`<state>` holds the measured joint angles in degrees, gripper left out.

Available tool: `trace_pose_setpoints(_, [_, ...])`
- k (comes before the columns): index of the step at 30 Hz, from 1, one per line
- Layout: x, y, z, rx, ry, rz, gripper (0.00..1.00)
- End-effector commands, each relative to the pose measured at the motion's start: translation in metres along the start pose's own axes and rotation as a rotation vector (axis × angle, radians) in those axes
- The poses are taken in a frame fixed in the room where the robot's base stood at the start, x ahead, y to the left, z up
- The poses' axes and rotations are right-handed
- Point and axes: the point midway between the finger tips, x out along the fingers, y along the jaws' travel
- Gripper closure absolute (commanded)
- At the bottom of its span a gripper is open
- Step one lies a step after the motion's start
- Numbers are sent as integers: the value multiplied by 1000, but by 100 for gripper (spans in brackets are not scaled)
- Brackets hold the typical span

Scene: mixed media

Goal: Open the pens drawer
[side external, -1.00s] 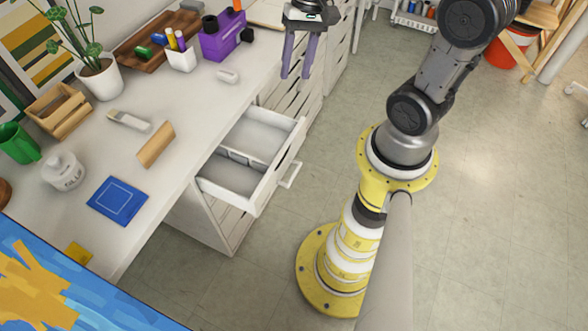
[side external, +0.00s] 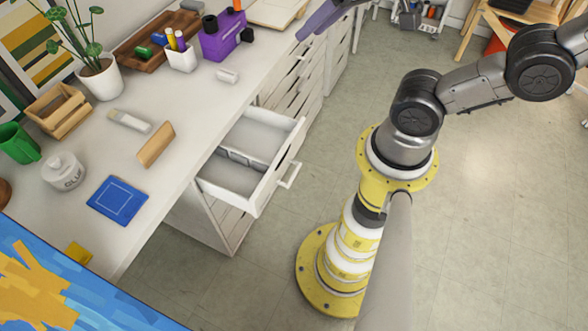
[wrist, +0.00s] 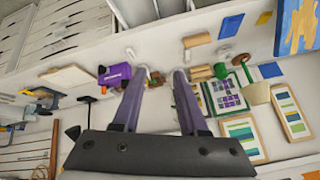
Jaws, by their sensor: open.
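A white drawer (side external: 256,135) stands pulled out of the white cabinet under the desk. It has a divider, a handle (side external: 289,175) on its front, and looks empty. I see no label that tells whether it is the pens drawer. Other closed drawers (side external: 290,82) lie farther back along the desk. My gripper (side external: 318,22) is at the top edge of the side view, partly cut off, beyond the open drawer and away from its handle. In the wrist view my gripper (wrist: 160,76) shows two purple fingers spread apart with nothing between them.
The white desk (side external: 195,115) carries a purple holder (side external: 224,38), a white pen cup (side external: 181,58), a wooden block (side external: 156,144), a blue pad (side external: 117,200) and a plant (side external: 98,75). Open floor (side external: 350,90) lies between the drawers and my base.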

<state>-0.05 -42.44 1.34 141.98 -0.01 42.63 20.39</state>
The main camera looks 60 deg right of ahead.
Motion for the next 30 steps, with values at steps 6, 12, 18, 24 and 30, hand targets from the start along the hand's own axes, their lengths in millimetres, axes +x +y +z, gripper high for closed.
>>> trace_pose_setpoints(6, [42, -10, -30, 339, 12, -6, 57])
trace_pose_setpoints(12, [134, -10, -36, 756, -58, 58, 57])
trace_pose_setpoints(18, [228, 10, 5, 1066, -150, 199, 57])
trace_pose_setpoints(24, [289, 42, 84, 1190, -266, 394, 57])
trace_pose_setpoints(30, [301, 64, 143, 1177, -370, 536, 57])
